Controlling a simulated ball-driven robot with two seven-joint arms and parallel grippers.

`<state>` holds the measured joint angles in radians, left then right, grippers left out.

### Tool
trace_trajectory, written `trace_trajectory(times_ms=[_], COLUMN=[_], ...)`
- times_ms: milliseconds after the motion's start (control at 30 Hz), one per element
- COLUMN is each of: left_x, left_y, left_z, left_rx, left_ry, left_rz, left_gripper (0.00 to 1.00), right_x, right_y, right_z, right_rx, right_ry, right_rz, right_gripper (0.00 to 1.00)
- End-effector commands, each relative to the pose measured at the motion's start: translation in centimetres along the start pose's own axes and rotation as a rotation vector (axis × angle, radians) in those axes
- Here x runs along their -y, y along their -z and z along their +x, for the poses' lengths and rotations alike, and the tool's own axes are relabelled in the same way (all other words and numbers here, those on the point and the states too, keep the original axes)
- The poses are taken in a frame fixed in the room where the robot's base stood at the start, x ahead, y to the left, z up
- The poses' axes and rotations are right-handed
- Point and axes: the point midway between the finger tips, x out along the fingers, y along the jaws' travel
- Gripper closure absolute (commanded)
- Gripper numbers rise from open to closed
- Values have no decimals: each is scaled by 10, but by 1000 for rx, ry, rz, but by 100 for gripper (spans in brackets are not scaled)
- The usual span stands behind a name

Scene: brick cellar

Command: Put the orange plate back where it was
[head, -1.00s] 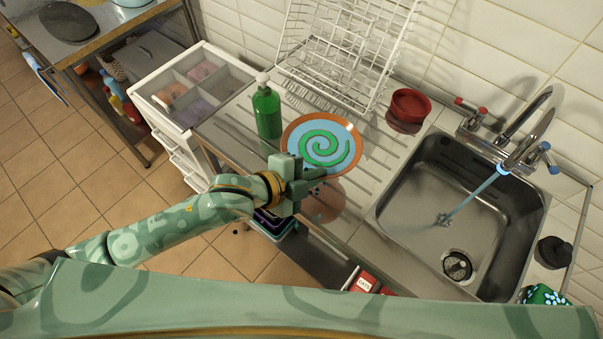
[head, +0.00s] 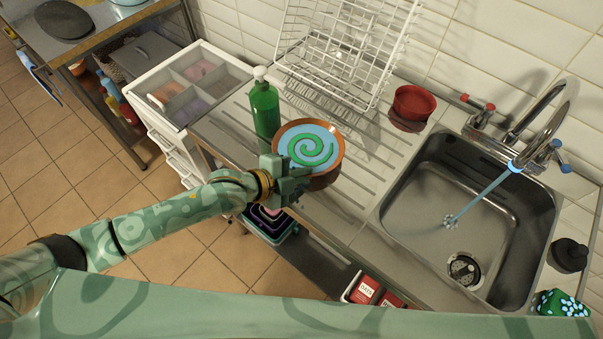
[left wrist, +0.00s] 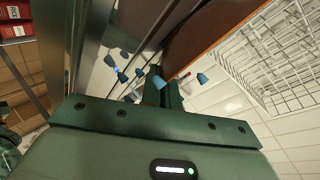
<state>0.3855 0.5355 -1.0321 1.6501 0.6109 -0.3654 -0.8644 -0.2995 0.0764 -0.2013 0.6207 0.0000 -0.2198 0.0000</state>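The orange plate (head: 338,146) has an orange rim, a blue face and a green spiral. My left gripper (head: 303,172) is shut on its near rim and holds it face up, low over the steel drainboard (head: 357,212). Its brown reflection shows just beneath it; whether it touches the board I cannot tell. In the left wrist view the plate's brown underside (left wrist: 208,28) shows beyond my left gripper (left wrist: 163,85). My right gripper is not in view.
A green soap bottle (head: 264,107) stands just left of the plate. A white dish rack (head: 340,55) stands behind it, with a red bowl (head: 412,103) to the right. The sink (head: 470,215) has water running from its tap (head: 545,125).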

Motion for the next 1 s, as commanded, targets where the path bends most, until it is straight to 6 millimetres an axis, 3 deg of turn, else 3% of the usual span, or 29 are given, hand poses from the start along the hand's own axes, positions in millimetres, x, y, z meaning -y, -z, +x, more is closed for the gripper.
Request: trace_trajectory(times_ms=[300,367,667,767,1000], left_x=[-1,-2,0,1,2], left_y=[0,-1,1,1,1], left_z=[1,1,0,-10,-65], left_rx=[-1,0,-1,1,2], left_ry=[2,0,0,-1,-2], left_rz=[1,1,0,1,3], left_gripper=[100,88,88,88,88], right_x=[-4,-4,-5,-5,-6], right_y=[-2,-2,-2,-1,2], right_z=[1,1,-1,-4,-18], right_rx=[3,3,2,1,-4], right_ry=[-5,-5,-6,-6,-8], right_rz=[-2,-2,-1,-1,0], right_gripper=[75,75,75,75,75])
